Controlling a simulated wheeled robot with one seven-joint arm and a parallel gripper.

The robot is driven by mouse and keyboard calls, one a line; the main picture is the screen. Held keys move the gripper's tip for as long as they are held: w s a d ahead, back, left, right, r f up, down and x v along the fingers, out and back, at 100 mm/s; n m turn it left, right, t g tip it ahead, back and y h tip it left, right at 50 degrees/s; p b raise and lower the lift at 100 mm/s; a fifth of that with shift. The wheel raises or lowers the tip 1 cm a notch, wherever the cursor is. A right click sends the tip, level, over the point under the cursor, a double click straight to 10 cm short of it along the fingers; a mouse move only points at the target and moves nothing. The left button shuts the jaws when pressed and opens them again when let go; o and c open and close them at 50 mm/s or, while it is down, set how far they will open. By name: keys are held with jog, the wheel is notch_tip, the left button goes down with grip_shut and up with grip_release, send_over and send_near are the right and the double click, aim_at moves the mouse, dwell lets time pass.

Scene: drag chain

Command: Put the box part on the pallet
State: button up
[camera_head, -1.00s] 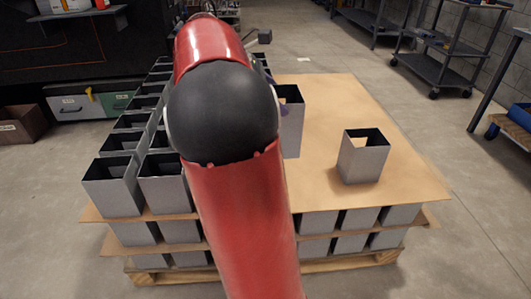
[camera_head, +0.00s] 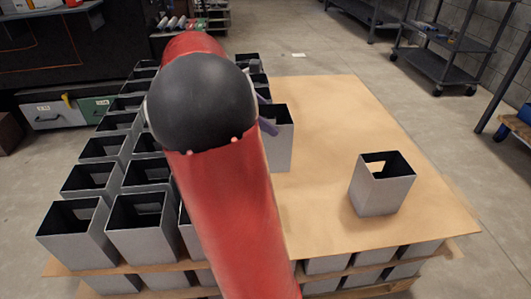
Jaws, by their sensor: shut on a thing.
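A grey, open-topped square box part (camera_head: 280,142) shows just right of my red arm, partly hidden by it. My gripper (camera_head: 267,124) is mostly hidden behind the arm; only a purple finger piece shows, at this box part's upper left edge. The gripper is shut on this box part. I cannot tell whether its base touches the board. The pallet's stack is topped by a brown board (camera_head: 330,120). Another grey box part (camera_head: 382,185) stands upright and alone on the board's right side.
Rows of upright box parts (camera_head: 75,228) fill the board's left side. More boxes (camera_head: 335,262) form a layer beneath the board. The board's middle and far right are bare. A dark cart (camera_head: 440,60) stands beyond on the floor.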

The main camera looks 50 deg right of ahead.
aim_at(266, 147)
notch_tip(266, 147, down, 10)
jog(key=b, duration=0.1)
jog(key=shift+f, duration=0.25)
jog(key=o, duration=1.8)
jog(key=shift+c, duration=0.2)
jog(key=p+v, duration=0.1)
jog(key=v, duration=1.1)
jog(key=s+a+m+t+y, duration=0.1)
jog(key=s+a+t, duration=0.1)
jog(key=a, duration=0.3)
jog(key=s+a+m+t+y, duration=0.2)
jog(key=s+a, duration=0.1)
jog(key=a, duration=0.2)
jog(key=s+a+m+t+y, duration=0.1)
jog(key=s+a+m+t, duration=0.1)
jog(key=s+a+t, duration=0.1)
jog(key=shift+a+r, duration=0.15)
jog(key=shift+a, duration=0.3)
jog(key=shift+a+r, duration=0.2)
jog(key=shift+a, duration=0.25)
jog(key=s+a+f+m+t+y, duration=0.1)
jog(key=s+a+m+t+y, duration=0.1)
jog(key=s+a+m+t, duration=0.2)
jog(key=s+a+m, duration=0.1)
jog(key=s+a, duration=0.2)
jog(key=a, duration=0.3)
jog(key=shift+s+a+f+y, duration=0.2)
jog(key=shift+f+y, duration=0.05)
jog(key=shift+y, duration=0.15)
